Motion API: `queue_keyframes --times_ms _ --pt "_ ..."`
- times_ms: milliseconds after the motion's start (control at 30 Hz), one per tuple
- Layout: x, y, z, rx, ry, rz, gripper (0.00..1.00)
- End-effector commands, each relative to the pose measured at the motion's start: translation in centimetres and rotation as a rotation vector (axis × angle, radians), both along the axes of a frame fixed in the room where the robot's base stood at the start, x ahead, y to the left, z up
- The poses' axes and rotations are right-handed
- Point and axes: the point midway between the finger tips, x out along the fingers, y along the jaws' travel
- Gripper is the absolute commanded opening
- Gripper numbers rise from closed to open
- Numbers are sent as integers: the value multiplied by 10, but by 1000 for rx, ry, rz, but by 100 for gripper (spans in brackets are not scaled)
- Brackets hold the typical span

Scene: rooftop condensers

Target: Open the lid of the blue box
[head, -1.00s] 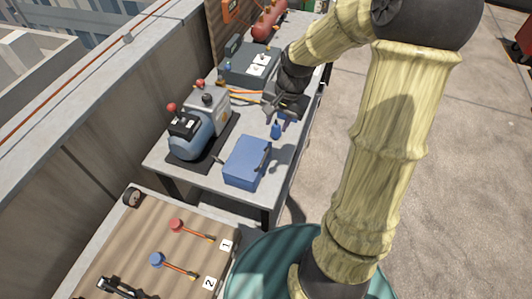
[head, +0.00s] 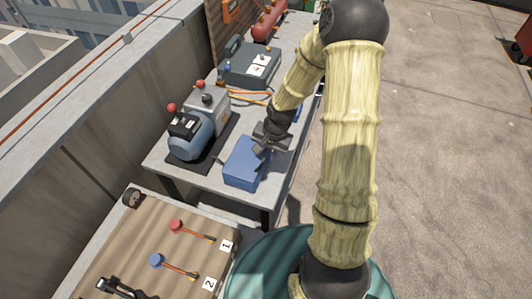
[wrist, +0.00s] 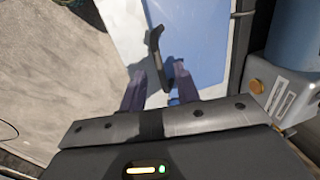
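The blue box (head: 240,168) sits on the near end of the grey table with its lid shut. Its dark handle (wrist: 155,42) runs along one edge of the lid in the wrist view. My gripper (head: 262,148) is over the handle side of the box in the head view and hides part of the handle. In the wrist view my gripper (wrist: 159,72) is open, its fingers apart, with the lower part of the handle between or just beyond the fingertips. I cannot tell whether they touch it.
A blue and grey pump (head: 190,143) on a dark mat stands left of the box. A grey case (head: 250,66) and hoses lie farther back. A wooden board (head: 140,245) with red and blue gauges is nearer. Open floor (head: 440,170) lies right.

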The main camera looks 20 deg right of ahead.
Motion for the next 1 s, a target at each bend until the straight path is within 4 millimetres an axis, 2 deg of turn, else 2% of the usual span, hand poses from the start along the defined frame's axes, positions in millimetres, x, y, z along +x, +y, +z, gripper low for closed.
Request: queue_keyframes --times_ms 133,433,600,1000 --pt "1 2 -12 -1 0 2 32" --pt "2 2 -14 -1 -1 1 32" --pt "2 2 -14 0 0 1 0" --pt "2 1 -12 -7 4 -3 0"
